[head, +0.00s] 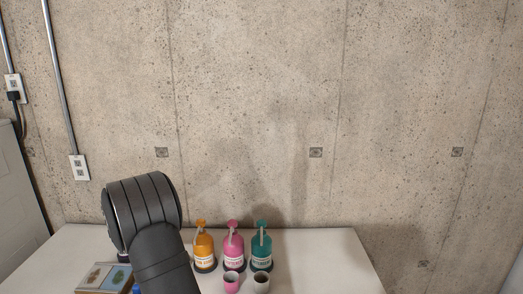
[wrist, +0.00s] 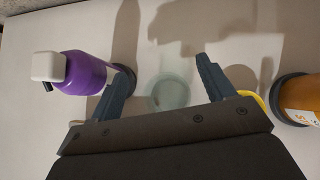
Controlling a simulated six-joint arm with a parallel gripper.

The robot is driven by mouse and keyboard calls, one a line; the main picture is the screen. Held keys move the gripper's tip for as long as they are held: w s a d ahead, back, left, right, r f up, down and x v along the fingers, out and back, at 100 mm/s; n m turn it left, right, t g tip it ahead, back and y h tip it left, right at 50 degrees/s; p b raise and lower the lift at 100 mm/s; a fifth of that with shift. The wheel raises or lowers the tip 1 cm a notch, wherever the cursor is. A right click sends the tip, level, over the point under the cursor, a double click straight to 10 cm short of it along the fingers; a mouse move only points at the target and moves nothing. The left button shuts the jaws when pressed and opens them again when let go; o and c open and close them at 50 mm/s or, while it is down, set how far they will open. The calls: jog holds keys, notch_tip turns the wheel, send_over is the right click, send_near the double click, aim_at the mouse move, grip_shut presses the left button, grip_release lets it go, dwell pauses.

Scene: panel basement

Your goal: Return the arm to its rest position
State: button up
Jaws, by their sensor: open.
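My gripper (wrist: 165,65) is open in the wrist view, its two dark fingers spread apart with nothing held between them. A pale, translucent round thing (wrist: 168,94) lies below and between the fingers; I cannot tell whether it is a cup or a disc. A purple bottle with a white top (wrist: 88,72) is beside the left finger, very close to it. In the head view my dark arm (head: 160,250) rises at the lower left, and the gripper end is hidden behind it.
Orange (head: 204,250), pink (head: 233,250) and teal (head: 261,250) pump bottles stand on the white table (head: 330,262). A pink cup (head: 232,283) and a pale cup (head: 261,283) stand before them. A flat box (head: 103,277) lies left. The table's right side is clear; a concrete wall (head: 300,100) stands behind.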

jog(key=d+r+n, duration=0.1)
jog(key=d+r, duration=1.1)
jog(key=r, duration=0.1)
jog(key=s+d+r+m+h, duration=0.1)
jog(key=s+d+m, duration=0.3)
jog(key=s+d, duration=0.5)
jog(key=shift+s+d+h, duration=0.15)
jog(key=shift+s+h, duration=0.2)
jog(key=shift+h, duration=0.45)
jog(key=shift+w, duration=0.1)
